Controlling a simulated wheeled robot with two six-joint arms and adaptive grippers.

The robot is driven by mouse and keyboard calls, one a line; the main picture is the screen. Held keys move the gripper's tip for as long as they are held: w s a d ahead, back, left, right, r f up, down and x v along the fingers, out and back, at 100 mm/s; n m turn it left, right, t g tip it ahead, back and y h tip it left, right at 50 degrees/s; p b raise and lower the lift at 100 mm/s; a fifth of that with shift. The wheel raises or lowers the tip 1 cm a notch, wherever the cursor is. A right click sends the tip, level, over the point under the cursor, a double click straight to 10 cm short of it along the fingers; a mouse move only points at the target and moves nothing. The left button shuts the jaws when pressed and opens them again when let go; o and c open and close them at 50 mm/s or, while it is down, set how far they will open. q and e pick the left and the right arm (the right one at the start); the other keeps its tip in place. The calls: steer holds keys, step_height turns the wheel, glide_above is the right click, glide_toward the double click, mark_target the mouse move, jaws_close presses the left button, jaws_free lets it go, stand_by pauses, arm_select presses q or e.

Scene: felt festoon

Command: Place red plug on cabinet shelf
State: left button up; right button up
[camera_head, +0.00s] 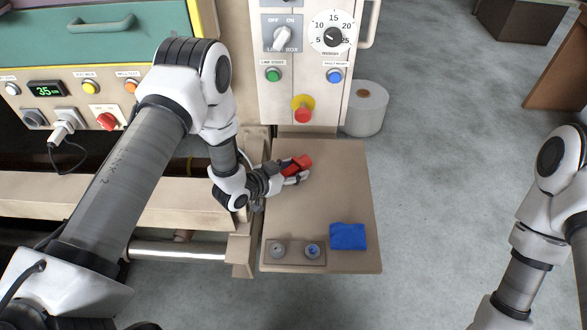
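The red plug (301,162) is at the fingertips of my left gripper (292,172), over the upper left part of the tan shelf (342,190). The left gripper appears closed around the plug, with a pale finger along its lower side. The far finger is partly hidden. I cannot tell whether the plug touches the shelf surface. My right arm shows at the right edge, and its gripper is out of the picture.
A blue cloth (348,236) and a grey plate with two round fittings (295,252) lie at the shelf's near end. A red button with yellow collar (303,110) projects from the panel above. A white roll (366,108) stands beside it. The shelf's middle is clear.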

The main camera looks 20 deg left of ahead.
arm_select(q)
steer(key=shift+o, duration=1)
steer(key=shift+r, duration=0.25)
steer(key=v, duration=1.2)
steer(key=shift+b, duration=0.35)
